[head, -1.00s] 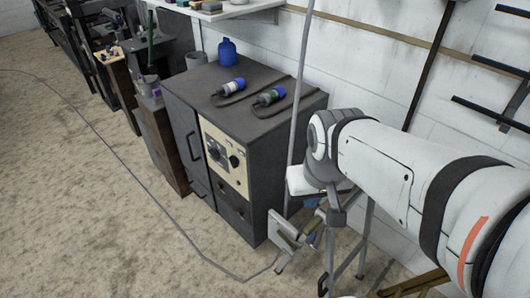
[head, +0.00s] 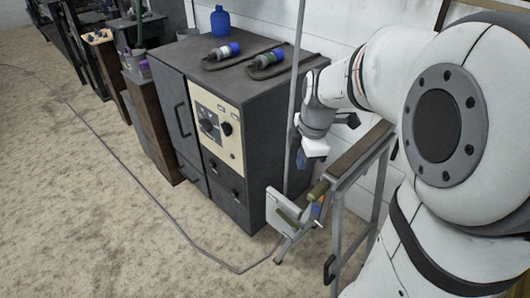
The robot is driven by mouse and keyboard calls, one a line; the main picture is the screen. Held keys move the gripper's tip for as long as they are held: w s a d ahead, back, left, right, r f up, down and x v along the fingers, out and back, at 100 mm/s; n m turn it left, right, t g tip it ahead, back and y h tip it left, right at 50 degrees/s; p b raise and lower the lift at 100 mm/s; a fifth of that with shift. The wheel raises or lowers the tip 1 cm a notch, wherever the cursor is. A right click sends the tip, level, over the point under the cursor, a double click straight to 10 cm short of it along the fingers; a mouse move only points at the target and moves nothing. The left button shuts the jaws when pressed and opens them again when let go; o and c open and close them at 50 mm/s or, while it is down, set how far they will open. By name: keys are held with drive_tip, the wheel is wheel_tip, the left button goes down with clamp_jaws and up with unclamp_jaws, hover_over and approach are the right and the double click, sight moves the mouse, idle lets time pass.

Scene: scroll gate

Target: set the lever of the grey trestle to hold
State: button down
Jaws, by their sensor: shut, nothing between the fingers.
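The grey trestle (head: 338,222) stands at the lower right, with a brown top bar and thin metal legs. At its near left end is a light grey plate (head: 284,208). An olive-brown handle (head: 318,190), which looks like the lever, sticks out beside the plate, with small blue and orange marks (head: 317,211) just below it. The lettering, if any, is too small to read, so I cannot tell the lever's setting. My gripper (head: 302,160) points down, shut and empty, above and slightly left of the handle, and appears apart from it. My arm comes in from the right.
A dark cabinet (head: 200,150) with a cream control panel stands left of the trestle. Two tools (head: 245,57) and a blue bottle (head: 220,21) are on its top. A thin upright pole (head: 293,100) rises by its right edge. A cable (head: 140,180) crosses the open floor.

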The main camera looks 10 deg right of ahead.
sight(283, 215)
drive_tip(key=w+d+f+n+b, duration=0.1)
drive_tip(key=w+f+n+b, duration=0.3)
drive_tip(key=f, duration=0.4)
drive_tip(key=w+n, duration=0.1)
drive_tip(key=n, duration=0.1)
drive_tip(key=shift+d+f+n, duration=0.15)
drive_tip(key=shift+n, duration=0.25)
drive_tip(key=w+f+b, duration=0.1)
drive_tip(key=f+b, duration=0.1)
drive_tip(key=f, duration=0.6)
drive_tip(key=w+a+f+b, duration=0.1)
drive_tip(key=f+b, duration=0.2)
drive_tip(key=f, duration=0.4)
drive_tip(key=w+a+f+b, duration=0.1)
drive_tip(key=f+b, duration=0.2)
drive_tip(key=f, duration=0.5)
drive_tip(key=shift+a+f, duration=0.1)
drive_tip(key=shift+f, duration=0.3)
drive_tip(key=shift+a, duration=0.2)
drive_tip(key=shift+p, duration=0.35)
